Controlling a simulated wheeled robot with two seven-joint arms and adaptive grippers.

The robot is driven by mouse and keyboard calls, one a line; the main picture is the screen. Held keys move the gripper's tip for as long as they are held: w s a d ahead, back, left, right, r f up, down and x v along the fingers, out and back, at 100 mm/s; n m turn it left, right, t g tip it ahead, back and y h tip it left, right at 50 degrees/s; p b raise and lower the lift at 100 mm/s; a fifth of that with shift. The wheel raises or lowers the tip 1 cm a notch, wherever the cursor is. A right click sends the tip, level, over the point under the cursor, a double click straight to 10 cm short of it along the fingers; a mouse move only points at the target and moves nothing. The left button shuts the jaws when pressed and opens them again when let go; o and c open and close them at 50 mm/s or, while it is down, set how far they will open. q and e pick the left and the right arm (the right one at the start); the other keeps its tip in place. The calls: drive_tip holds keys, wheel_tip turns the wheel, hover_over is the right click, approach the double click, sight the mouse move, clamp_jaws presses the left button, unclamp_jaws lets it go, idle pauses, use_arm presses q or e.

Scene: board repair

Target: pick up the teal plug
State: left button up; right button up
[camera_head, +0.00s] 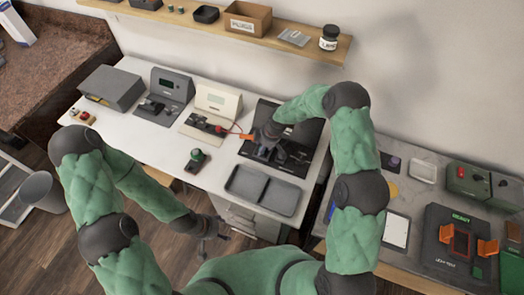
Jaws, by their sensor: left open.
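A small green-teal piece (197,155), which looks like the teal plug, sits on a small dark block on the white worktop (225,165). My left gripper (208,240) is open and low, in front of the worktop's near edge, apart from that piece. My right gripper (265,152) is over the black station (290,167) at the worktop's right end. Its fingers blend with the dark parts there, so I cannot tell whether they hold anything.
A grey two-part tray (264,190) lies at the worktop's front right. A grey device (172,92) and a cream device (217,102) stand behind. A shelf (200,20) carries a box labelled FUSES (247,18) and a jar (329,38). The front left worktop is mostly clear.

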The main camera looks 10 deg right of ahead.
drive_tip(key=shift+a+f, duration=0.1)
drive_tip(key=shift+f, duration=0.3)
drive_tip(key=c, duration=1)
drive_tip(key=shift+o, duration=0.2)
drive_tip(key=shift+r, duration=0.15)
drive_tip(key=shift+w+r, duration=0.1)
drive_tip(key=shift+r, duration=0.55)
drive_tip(key=s+a+r+p, duration=0.1)
drive_tip(key=s+r, duration=1)
drive_tip(key=s, duration=0.3)
drive_tip(key=shift+a+r, duration=0.2)
drive_tip(key=shift+r, duration=0.05)
